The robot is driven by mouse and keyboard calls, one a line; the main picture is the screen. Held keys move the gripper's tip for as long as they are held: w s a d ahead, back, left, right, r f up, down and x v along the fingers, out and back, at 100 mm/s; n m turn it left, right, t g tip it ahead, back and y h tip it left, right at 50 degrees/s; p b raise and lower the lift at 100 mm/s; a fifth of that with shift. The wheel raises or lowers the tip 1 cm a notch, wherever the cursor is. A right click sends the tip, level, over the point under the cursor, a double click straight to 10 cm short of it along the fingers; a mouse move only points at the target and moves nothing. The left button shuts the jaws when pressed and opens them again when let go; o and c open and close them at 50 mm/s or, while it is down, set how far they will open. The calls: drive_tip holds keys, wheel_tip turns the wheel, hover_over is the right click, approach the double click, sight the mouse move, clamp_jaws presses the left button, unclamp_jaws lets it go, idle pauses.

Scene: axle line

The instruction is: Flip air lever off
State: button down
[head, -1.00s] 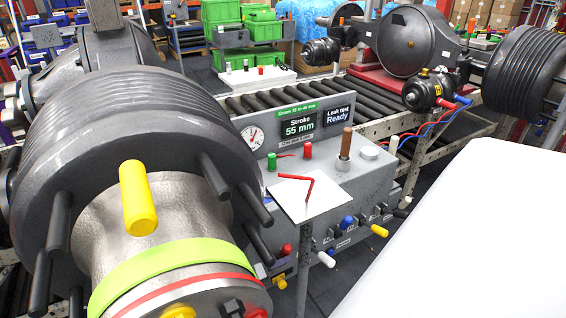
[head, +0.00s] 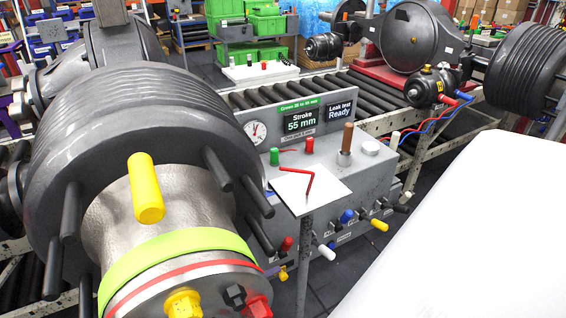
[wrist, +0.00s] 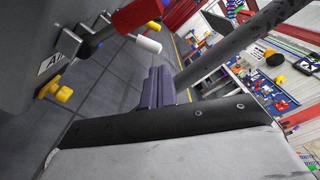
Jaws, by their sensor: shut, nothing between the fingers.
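My gripper (wrist: 158,88) shows in the wrist view with its purple fingers together and nothing between them. A label starting "AI" (wrist: 52,63) is on the panel at the left of that view, with a yellow knob (wrist: 62,93) just below it. A red handle (wrist: 137,15) and a white handle (wrist: 148,44) stick out above, apart from the fingers. In the head view, the grey test bench (head: 345,185) has a row of levers along its front: red (head: 286,243), white (head: 326,252), blue (head: 346,216) and yellow (head: 379,225). I cannot tell which is the air lever. My gripper is not visible there.
A large dark ribbed axle part (head: 140,120) fills the left. A roller conveyor (head: 360,95) runs behind. Dark floor (head: 345,275) is clear below the levers.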

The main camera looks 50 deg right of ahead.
drive_tip(key=v, duration=0.5)
drive_tip(key=shift+b, duration=0.3)
drive_tip(key=shift+s+f, duration=0.1)
